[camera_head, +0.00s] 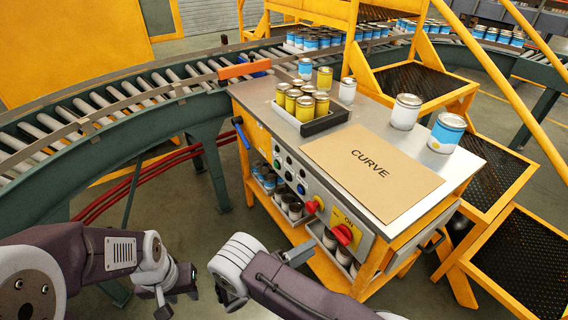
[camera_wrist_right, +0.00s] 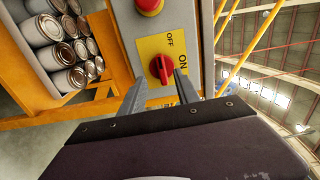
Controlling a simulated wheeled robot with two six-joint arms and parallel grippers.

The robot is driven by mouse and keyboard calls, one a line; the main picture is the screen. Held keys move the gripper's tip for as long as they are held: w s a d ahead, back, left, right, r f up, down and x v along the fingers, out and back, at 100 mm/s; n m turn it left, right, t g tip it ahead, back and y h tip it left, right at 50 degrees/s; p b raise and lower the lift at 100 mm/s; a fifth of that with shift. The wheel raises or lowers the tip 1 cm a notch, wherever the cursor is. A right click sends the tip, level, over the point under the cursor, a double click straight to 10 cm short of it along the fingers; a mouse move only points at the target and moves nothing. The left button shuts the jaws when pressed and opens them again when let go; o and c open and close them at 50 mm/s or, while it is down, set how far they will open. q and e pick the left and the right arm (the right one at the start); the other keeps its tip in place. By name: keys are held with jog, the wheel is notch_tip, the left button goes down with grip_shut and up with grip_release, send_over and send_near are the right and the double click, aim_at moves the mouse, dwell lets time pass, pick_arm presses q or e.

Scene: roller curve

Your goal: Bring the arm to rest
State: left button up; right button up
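My right gripper (camera_head: 303,252) is in front of the workbench's control panel, left of the red rotary switch (camera_head: 343,235) in the head view. My left gripper (camera_head: 177,292) hangs over the floor at the lower left, away from the bench. Its fingers look apart and hold nothing.
The bench (camera_head: 455,178) carries a cardboard sheet (camera_head: 372,167) marked CURVE, a tray (camera_head: 327,122) of yellow cans, and loose cans. A red button (camera_head: 311,206) sits beside the switch. A roller conveyor (camera_head: 130,97) curves behind. Black mesh bins (camera_head: 525,262) stand at right.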

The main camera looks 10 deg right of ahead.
jog(key=d+r+m+g+y+p, duration=0.1)
jog(key=d+r+m+g+p, duration=0.1)
jog(key=d+r+m+g, duration=0.45)
jog(key=d+r+m+g+y+p, duration=0.1)
jog(key=d+r+m+g+p, duration=0.2)
jog(key=r, duration=0.7)
jog(key=s+d+r+m+g+y+p, duration=0.1)
jog(key=s+d+r+m+y, duration=0.1)
jog(key=s+m+y, duration=0.3)
jog(key=s+d+r+m+g+y+p, duration=0.1)
jog(key=s+d+m+y+p, duration=0.1)
jog(key=s+m, duration=0.4)
jog(key=a+f+m+t+y, duration=0.3)
jog(key=a+m, duration=0.8)
jog(key=m, duration=0.9)
jog(key=t+y, duration=0.2)
jog(key=y, duration=0.2)
jog(key=shift+w+f+t+y, duration=0.25)
jog(key=shift+w+t+y, duration=0.05)
jog(key=shift+t+y, duration=0.1)
